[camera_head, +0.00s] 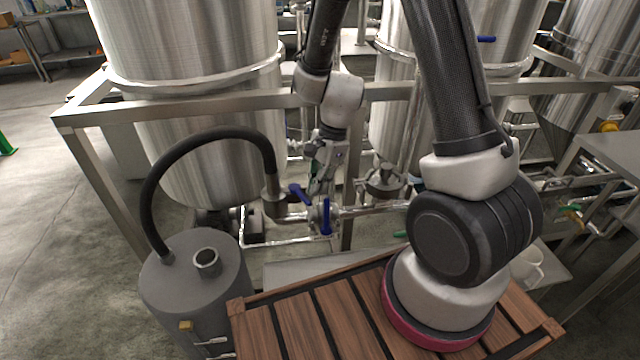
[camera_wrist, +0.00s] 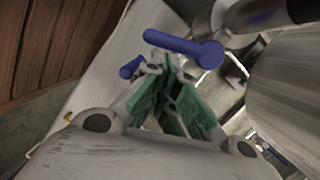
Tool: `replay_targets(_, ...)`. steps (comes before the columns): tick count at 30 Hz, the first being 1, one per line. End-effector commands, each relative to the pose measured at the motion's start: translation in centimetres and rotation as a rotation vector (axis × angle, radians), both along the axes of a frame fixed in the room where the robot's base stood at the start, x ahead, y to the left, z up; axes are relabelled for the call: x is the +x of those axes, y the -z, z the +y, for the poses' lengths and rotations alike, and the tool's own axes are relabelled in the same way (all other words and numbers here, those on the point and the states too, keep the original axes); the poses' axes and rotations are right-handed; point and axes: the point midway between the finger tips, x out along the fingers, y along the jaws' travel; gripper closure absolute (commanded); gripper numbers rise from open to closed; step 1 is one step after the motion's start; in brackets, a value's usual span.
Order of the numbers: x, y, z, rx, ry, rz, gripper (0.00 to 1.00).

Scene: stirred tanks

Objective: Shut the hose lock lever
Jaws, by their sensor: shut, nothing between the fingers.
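A blue lever (camera_head: 300,193) sits beside the metal coupling (camera_head: 275,200) at the end of the black hose (camera_head: 205,136). In the wrist view a long blue lever (camera_wrist: 185,47) lies across the top, just beyond my fingertips. A second blue handle (camera_head: 326,215) hangs upright on the pipe valve, and a shorter blue handle (camera_wrist: 132,67) shows left of the fingers. I cannot tell for certain which one is the hose lock. My gripper (camera_head: 317,188) is shut and empty close to both levers. Its green-padded fingers (camera_wrist: 172,75) are together; contact with a lever cannot be told.
The grey drum (camera_head: 195,290) stands at the lower left with the hose rising from it. Large steel tanks (camera_head: 195,60) and a metal frame rail (camera_head: 200,107) stand behind. A slatted wooden deck (camera_head: 300,325) is in front. Pipes crowd the lever area.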

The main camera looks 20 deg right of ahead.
Motion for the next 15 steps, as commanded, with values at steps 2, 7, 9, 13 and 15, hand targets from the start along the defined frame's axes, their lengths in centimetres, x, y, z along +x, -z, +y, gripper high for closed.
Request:
replay_targets(2,-0.1,0.0,0.2,0.000,0.011,0.000,1.00)
replay_targets(7,-0.7,0.2,1.3,0.001,0.115,0.001,1.00)
replay_targets(9,-0.7,0.2,1.3,0.002,0.115,0.003,1.00)
replay_targets(13,-0.7,0.2,1.4,0.002,0.114,0.004,1.00)
replay_targets(15,-0.8,0.2,1.4,0.003,0.114,0.004,1.00)
